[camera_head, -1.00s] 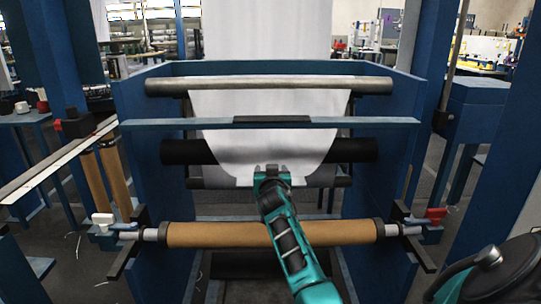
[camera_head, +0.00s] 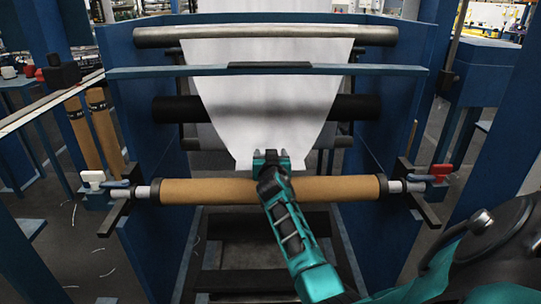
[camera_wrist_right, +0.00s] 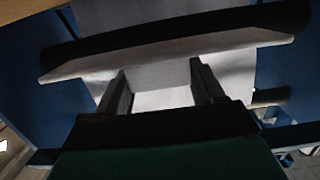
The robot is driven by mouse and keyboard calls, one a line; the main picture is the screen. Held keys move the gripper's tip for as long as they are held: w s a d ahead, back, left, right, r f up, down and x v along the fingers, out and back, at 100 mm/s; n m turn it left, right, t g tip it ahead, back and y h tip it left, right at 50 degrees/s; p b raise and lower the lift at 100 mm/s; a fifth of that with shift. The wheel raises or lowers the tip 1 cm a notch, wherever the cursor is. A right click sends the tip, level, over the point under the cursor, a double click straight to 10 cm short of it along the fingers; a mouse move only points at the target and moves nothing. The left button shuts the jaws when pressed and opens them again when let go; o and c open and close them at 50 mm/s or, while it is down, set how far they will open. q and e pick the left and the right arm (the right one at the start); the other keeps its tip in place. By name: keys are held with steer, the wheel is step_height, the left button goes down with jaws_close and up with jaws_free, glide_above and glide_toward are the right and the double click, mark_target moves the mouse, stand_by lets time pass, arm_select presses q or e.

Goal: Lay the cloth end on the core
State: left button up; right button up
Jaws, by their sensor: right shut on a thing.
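The white cloth (camera_head: 262,100) hangs down from the loom, passes over the upper rollers and narrows toward its free end. My right gripper (camera_head: 271,157) is shut on the middle of that cloth end, just behind and above the core. The core (camera_head: 335,189) is a brown tube lying level across the front of the frame, with dark collars at its ends. My right arm crosses in front of the core's middle and hides part of it. Whether the cloth touches the core cannot be told. The right wrist view shows the cloth (camera_wrist_right: 150,66) at the fingers (camera_wrist_right: 160,84). My left gripper is not in view.
A steel roller (camera_head: 265,36), a blue crossbar (camera_head: 200,71) and a black roller (camera_head: 345,107) span the frame behind. Blue side panels (camera_head: 150,120) stand at both sides. A red handle (camera_head: 440,171) sits right of the core. Spare brown tubes (camera_head: 103,130) lean at left.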

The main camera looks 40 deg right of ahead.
step_height(320, 180, down, 2)
steer(key=shift+f+b, duration=0.1)
steer(key=shift+b, duration=0.5)
steer(key=shift+r, duration=0.3)
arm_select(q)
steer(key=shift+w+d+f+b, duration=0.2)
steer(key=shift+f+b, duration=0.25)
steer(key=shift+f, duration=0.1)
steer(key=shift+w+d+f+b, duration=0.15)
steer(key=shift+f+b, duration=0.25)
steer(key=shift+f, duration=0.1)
arm_select(e)
steer(key=shift+f, duration=1.1)
steer(key=shift+f, duration=0.1)
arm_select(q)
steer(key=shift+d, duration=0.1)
arm_select(e)
steer(key=o, duration=1.2)
steer(key=shift+o, duration=0.2)
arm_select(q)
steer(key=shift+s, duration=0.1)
